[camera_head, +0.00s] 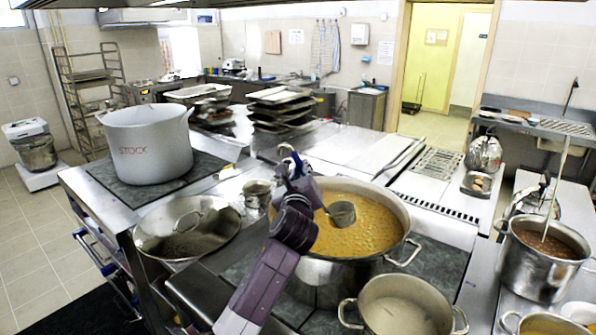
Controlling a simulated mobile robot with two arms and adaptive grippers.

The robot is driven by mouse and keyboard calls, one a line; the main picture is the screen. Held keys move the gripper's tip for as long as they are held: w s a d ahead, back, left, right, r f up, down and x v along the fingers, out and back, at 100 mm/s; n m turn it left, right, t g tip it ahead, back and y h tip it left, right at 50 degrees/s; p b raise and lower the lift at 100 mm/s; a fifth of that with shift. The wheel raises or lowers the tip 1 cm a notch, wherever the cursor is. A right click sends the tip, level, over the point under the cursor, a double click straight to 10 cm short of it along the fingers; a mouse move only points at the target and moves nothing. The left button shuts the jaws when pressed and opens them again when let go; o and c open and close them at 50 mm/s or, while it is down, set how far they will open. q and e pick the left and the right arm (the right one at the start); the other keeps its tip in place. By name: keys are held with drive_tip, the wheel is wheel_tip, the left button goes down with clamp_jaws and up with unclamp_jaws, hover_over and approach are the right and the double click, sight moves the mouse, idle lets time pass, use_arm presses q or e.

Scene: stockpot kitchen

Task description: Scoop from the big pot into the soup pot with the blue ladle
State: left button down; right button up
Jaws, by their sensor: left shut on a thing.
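The big pot (400,207) is a wide steel pot of yellow-orange soup on the dark stove top. My left gripper (290,165) is above its left rim, shut on the ladle. The ladle's metal bowl (342,213) is over the soup; whether it touches the surface or holds soup is unclear. Blue shows near the fingers, where the handle is mostly hidden. A smaller two-handled pot (402,308) with a pale inside stands in front of the big pot, cut by the lower edge; it may be the soup pot. My right gripper is out of view.
A white pot marked STOCK (148,145) stands at the left. A wide shallow pan (187,225) and a small pot (257,193) lie left of the big pot. A tall pot (543,258) of brown soup with a long stick stands at the right. Stacked trays (282,105) are behind.

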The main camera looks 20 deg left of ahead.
use_arm(q)
wheel_tip(320, 180, down, 15)
drive_tip(key=b, duration=0.9)
drive_tip(key=shift+f, duration=0.2)
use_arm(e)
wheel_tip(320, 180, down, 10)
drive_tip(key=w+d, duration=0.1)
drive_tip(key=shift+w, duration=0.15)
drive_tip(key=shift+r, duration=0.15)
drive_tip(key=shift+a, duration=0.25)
use_arm(q)
drive_tip(key=shift+d+r, duration=0.1)
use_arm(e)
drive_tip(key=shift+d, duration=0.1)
